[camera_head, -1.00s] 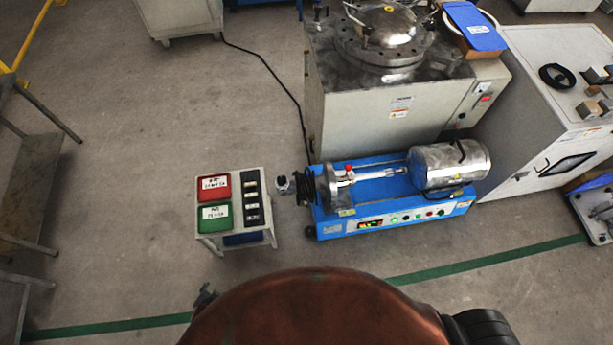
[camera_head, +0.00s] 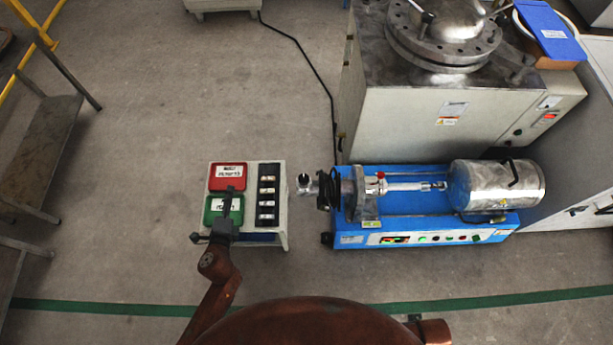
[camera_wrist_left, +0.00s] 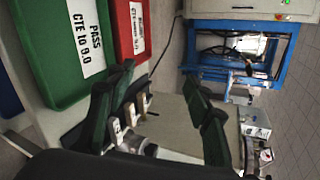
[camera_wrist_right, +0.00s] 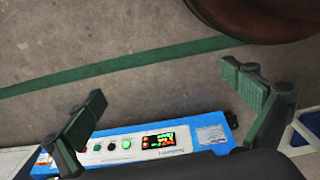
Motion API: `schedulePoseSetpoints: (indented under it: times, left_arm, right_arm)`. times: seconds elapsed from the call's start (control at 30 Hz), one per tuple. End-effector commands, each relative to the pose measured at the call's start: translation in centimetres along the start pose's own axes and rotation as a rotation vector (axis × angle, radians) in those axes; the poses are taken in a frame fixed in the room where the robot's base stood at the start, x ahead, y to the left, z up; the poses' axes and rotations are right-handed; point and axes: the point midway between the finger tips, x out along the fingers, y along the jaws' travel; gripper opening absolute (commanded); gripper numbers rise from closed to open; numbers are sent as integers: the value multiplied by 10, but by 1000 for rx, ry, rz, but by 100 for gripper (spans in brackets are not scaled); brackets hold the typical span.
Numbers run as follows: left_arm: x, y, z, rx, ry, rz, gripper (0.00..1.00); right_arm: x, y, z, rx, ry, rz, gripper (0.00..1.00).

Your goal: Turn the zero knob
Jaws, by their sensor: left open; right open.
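The blue test machine (camera_head: 350,241) has a front panel with a lit display (camera_head: 395,240) and several small round knobs or buttons (camera_head: 422,239). I cannot tell which one is the zero knob. In the right wrist view the panel shows upside down, with its display (camera_wrist_right: 158,140) and a green knob (camera_wrist_right: 126,144). My right gripper (camera_wrist_right: 172,106) is open and empty, its fingers spread above the panel; it is hidden in the head view. My left gripper (camera_head: 222,222) is over the small stand's green tray. Its fingers (camera_wrist_left: 160,108) are open and empty.
The stand carries a red tray (camera_head: 228,184), a green tray (camera_head: 210,218) and a black rack of pale samples (camera_head: 267,205). A large grey machine (camera_head: 430,140) stands behind the blue one. Metal shelving (camera_head: 40,140) is at the left.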

Motion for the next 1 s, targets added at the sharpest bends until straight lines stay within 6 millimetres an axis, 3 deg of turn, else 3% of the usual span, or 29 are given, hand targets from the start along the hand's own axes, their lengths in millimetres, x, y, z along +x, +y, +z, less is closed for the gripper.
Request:
schedulePoseSetpoints:
  times: [0.1,0.3,0.4,0.5,0.6,0.77,1.0]
  left_arm:
    - [20,-32,-30,227,73,-115,47]
    - [45,-71,-100,691,218,-331,47]
    - [55,-77,-141,973,304,-454,47]
    - [61,-69,-175,1240,391,-563,47]
    - [64,-57,-195,1417,455,-634,47]
    - [69,-48,-207,1515,494,-673,47]
    - [91,-49,-229,1512,495,-673,47]
  right_arm:
    - [7,-5,3,-1,-7,-8,100]
    - [21,-14,9,-4,-18,-23,100]
    - [30,-20,13,-6,-24,-32,100]
    - [38,-25,16,-9,-31,-41,100]
    - [43,-28,18,-10,-33,-46,100]
    - [41,-31,19,-10,-35,-50,100]
    - [11,-34,16,-8,-34,-58,100]
